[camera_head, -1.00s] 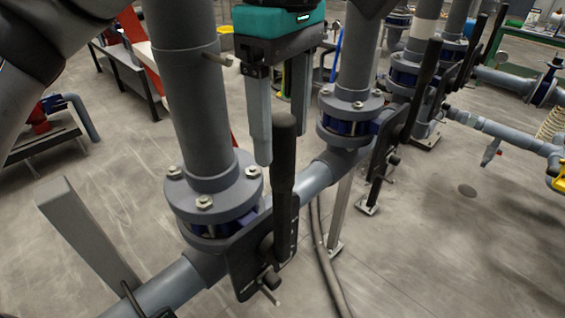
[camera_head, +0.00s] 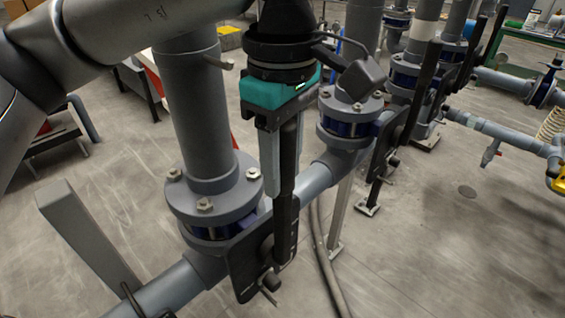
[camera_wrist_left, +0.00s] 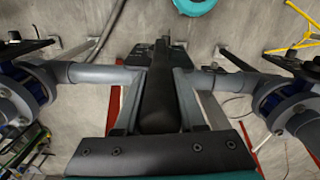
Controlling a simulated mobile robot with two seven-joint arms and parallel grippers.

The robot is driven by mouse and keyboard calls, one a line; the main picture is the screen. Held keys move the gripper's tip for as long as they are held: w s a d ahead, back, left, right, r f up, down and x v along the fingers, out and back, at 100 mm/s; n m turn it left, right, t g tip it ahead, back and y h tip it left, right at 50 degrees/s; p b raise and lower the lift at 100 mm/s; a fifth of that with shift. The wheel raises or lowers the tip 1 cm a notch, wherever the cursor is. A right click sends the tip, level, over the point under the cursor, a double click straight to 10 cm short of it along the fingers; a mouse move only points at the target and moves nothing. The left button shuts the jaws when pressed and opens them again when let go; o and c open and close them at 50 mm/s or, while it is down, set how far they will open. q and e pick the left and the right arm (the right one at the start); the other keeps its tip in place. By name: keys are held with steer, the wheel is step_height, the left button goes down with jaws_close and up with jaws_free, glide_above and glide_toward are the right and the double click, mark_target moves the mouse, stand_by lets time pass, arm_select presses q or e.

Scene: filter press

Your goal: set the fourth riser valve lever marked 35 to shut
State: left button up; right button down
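A black valve lever (camera_head: 286,215) stands upright at the nearest riser valve (camera_head: 215,205) in the head view. My left gripper (camera_head: 283,186) points down over it, with the lever's grip between its grey fingers. The left wrist view also shows the lever (camera_wrist_left: 157,100) running between the two fingers of my left gripper (camera_wrist_left: 163,70). The fingers look spread on either side of the lever rather than clamped on it. I cannot read any number mark. My right gripper is not in view.
More flanged valves with black upright levers (camera_head: 425,80) stand in a row toward the back right. A grey slanted post (camera_head: 85,235) stands at the left front. A hose (camera_head: 328,265) lies on the floor.

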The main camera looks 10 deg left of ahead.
arm_select(q)
jaws_close()
stand_by(0.9)
